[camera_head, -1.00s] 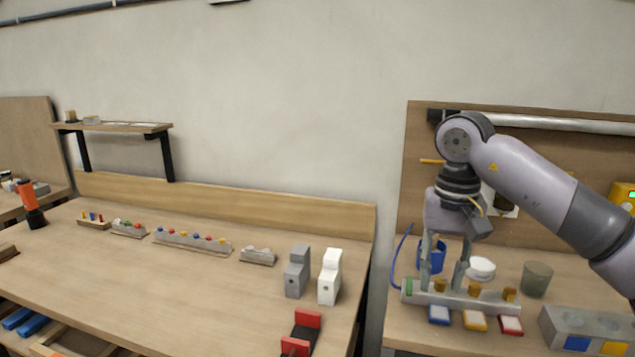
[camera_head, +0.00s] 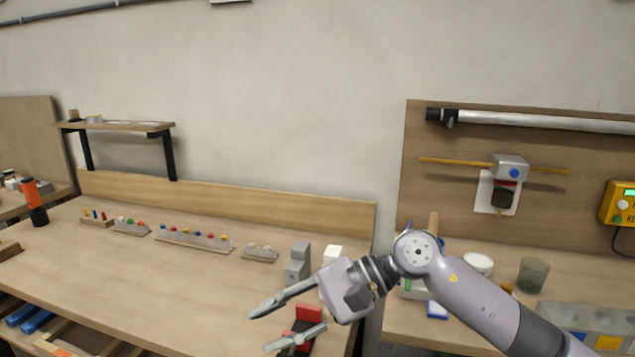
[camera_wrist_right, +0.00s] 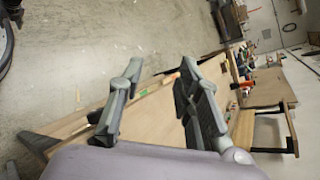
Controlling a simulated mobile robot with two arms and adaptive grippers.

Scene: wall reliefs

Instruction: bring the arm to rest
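My right arm comes in from the lower right in the head view. Its gripper (camera_head: 260,332) points left over the front right part of the left workbench (camera_head: 130,270), with its two fingers spread apart. In the right wrist view the same gripper (camera_wrist_right: 161,68) is open, with nothing between its fingers and the bench edge and floor beyond. My left gripper is in neither view.
A grey block (camera_head: 298,262) and a partly hidden white block (camera_head: 333,254) stand behind the gripper. A red-and-black clamp-like item (camera_head: 308,316) is close to the fingers. A cup (camera_head: 533,275) stands on the right bench. The left bench's middle is clear.

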